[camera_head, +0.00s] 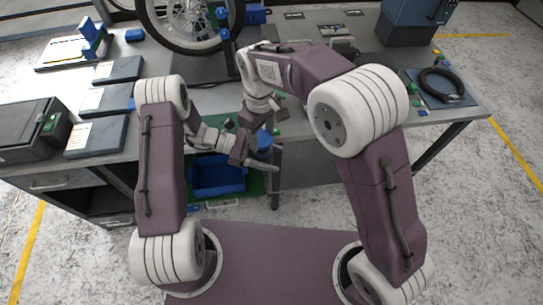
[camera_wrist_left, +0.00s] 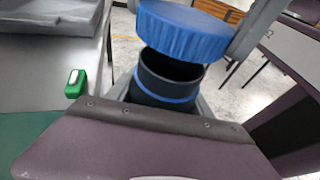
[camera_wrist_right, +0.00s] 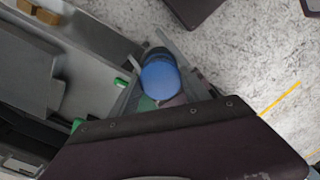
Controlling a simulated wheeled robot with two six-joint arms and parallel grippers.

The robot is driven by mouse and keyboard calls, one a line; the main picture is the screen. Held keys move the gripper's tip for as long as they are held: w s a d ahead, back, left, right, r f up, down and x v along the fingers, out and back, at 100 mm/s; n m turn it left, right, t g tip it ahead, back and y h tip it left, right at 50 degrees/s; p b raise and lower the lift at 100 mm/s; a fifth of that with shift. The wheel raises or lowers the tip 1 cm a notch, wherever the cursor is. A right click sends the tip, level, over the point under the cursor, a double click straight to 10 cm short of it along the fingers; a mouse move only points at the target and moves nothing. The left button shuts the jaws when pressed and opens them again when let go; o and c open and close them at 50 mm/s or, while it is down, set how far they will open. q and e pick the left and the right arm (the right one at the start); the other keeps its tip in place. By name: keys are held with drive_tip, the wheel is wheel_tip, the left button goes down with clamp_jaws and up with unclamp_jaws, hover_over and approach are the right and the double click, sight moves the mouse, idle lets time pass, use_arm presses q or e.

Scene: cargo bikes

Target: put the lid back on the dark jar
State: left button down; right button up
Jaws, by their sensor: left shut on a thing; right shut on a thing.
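The dark jar (camera_wrist_left: 166,84) has a blue band and stands open-mouthed in the left wrist view. My left gripper (camera_head: 258,158) is shut on it; its fingers run to the jar's sides. The blue lid (camera_wrist_left: 182,32) is just above the jar's mouth, looking tilted, with the dark inside showing below its rim. My right gripper (camera_head: 265,124) is shut on the lid, which shows as a blue disc between its fingers in the right wrist view (camera_wrist_right: 160,80). That lid hides most of the jar there. In the head view, the arms partly cover both.
A workbench (camera_head: 330,115) lies behind, with a wheel (camera_head: 190,20), a black tyre (camera_head: 441,85) and flat boxes (camera_head: 105,98). A blue bin (camera_head: 217,176) sits in a drawer below my grippers. A small green block (camera_wrist_left: 75,84) is on the bench near the jar.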

sight(266, 156)
idle(0.5)
drive_tip(key=shift+f, duration=0.85)
drive_tip(key=shift+f, duration=0.6)
